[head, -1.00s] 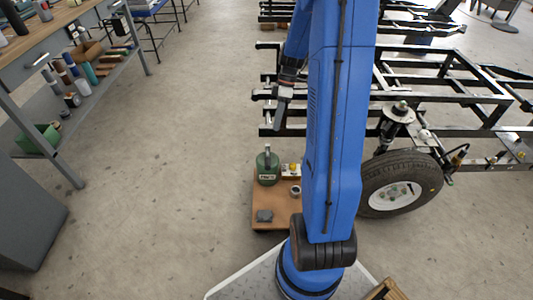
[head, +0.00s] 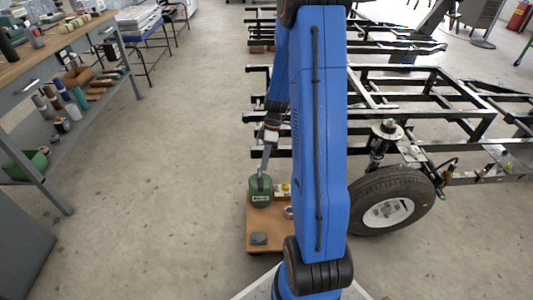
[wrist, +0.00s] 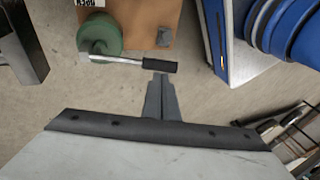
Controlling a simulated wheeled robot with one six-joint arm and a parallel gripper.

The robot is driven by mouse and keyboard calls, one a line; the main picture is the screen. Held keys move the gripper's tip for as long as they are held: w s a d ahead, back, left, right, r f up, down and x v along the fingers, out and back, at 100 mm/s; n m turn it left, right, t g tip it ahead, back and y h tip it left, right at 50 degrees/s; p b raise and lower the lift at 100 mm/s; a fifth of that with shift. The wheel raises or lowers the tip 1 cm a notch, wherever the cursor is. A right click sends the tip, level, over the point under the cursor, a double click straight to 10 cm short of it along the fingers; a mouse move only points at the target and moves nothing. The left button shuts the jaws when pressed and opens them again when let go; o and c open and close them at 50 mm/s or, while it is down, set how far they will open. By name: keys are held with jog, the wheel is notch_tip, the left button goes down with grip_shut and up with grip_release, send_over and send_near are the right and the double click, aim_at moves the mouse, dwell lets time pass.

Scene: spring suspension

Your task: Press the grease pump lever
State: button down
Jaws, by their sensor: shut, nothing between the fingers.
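The green grease pump (head: 260,192) stands on a brown low cart (head: 263,225). The pump also shows at the upper left of the wrist view (wrist: 98,34). Its lever (wrist: 150,65) is a metal bar with a black grip, reaching right from the pump in the wrist view. My gripper (head: 263,172) points down just over the pump in the head view and hides part of its top. In the wrist view my gripper (wrist: 161,76) is shut and empty, its tips right beside the black grip. I cannot tell if they touch it.
A grey block (head: 259,238) and a small ring-like item (head: 288,212) are on the cart. A wheel (head: 390,208) and black chassis frame (head: 440,120) stand to the right. A workbench (head: 50,55) is at the left. The floor between is clear.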

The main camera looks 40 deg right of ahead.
aim_at(261, 182)
jog(key=shift+x, duration=2.85)
